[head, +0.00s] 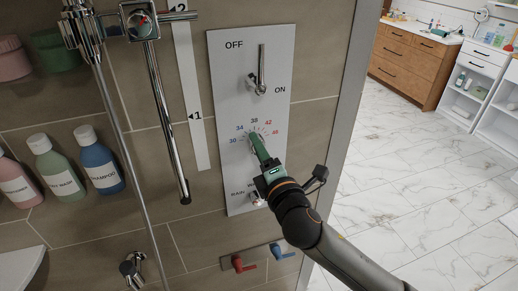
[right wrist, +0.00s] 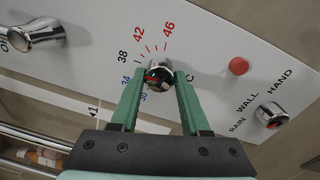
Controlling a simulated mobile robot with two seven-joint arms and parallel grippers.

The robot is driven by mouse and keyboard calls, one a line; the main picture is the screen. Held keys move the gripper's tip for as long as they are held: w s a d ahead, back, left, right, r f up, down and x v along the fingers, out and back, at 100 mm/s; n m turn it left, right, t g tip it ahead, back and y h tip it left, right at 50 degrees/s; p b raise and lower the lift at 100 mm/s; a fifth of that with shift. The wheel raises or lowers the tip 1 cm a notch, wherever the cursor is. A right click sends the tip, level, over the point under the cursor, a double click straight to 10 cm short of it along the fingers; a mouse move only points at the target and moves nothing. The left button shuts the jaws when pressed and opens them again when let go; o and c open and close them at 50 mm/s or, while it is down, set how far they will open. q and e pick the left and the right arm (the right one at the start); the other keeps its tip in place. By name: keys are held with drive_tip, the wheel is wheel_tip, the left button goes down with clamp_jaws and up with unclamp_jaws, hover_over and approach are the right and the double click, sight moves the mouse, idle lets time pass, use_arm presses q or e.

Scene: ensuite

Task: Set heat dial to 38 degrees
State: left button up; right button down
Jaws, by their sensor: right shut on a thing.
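The chrome heat dial (right wrist: 158,74) sits on a pale wall panel (head: 230,97). Its printed scale shows blue 30 and 34, dark 38, and red 42 and 46. My right gripper (head: 255,140) reaches up to the dial from the lower right in the head view and mostly hides it. In the right wrist view, the green fingers of my right gripper (right wrist: 157,88) are on either side of the dial and closed on it. I cannot tell which number the dial points to. My left gripper is not in view.
Above the dial is a chrome OFF/ON lever (head: 261,70). Below are a red button (right wrist: 239,66) and a RAIN/WALL/HAND knob (right wrist: 271,113). A shower rail (head: 168,120) stands left; open floor lies right.

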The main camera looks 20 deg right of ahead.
drive_tip(key=shift+m, duration=0.4)
drive_tip(key=shift+c, duration=1.9)
unclamp_jaws()
drive_tip(key=shift+s, duration=0.1)
drive_tip(key=s+b, duration=0.2)
drive_tip(key=s, duration=1)
drive_tip(key=shift+s+d+f, duration=0.2)
drive_tip(key=shift+d, duration=0.1)
